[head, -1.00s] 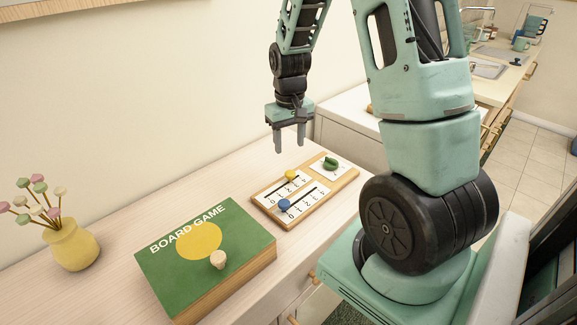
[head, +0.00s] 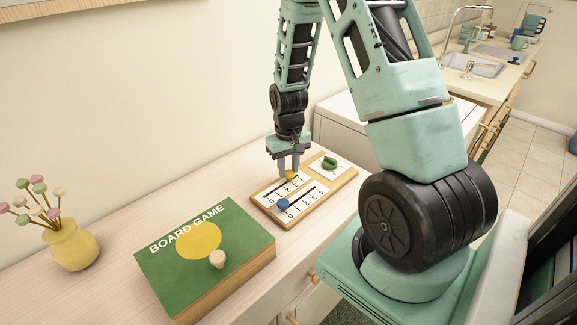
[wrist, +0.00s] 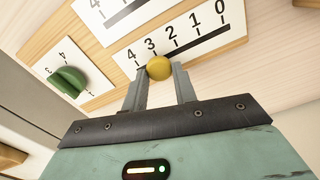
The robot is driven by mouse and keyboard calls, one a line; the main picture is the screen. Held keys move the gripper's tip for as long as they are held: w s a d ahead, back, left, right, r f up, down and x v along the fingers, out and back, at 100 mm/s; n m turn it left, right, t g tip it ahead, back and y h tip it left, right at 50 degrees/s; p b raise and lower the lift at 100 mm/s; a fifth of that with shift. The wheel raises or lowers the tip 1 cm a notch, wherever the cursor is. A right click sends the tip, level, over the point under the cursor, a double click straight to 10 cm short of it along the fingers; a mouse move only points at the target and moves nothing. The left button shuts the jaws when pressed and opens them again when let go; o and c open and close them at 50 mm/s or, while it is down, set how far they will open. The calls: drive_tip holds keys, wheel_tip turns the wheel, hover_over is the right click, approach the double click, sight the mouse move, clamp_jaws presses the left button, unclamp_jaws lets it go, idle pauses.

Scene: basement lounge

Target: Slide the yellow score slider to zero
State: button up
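The score board (head: 265,208) is a wooden panel on the table with two slotted scales numbered 0 to 4. The yellow slider (head: 291,175) is a round knob on the far scale. In the wrist view the yellow slider (wrist: 159,67) sits near the 3 and 4 end, away from the 0. My gripper (head: 288,170) points down at it. In the wrist view my gripper (wrist: 161,72) is open, with the knob between or just beyond its fingertips. I cannot tell whether either finger touches it. The blue slider (head: 283,204) is on the near scale.
A green knob (head: 330,162) is on the right part of the panel. A yellow vase (head: 70,249) stands farther left. A white cabinet (head: 340,125) stands behind.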

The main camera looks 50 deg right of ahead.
clamp_jaws()
hover_over(263, 196)
drive_tip(key=shift+d, duration=0.1)
drive_tip(key=o, duration=0.7)
unclamp_jaws()
drive_tip(key=shift+r, duration=0.5)
wheel_tip(263, 196, up, 16)
drive_tip(key=shift+r, duration=0.25)
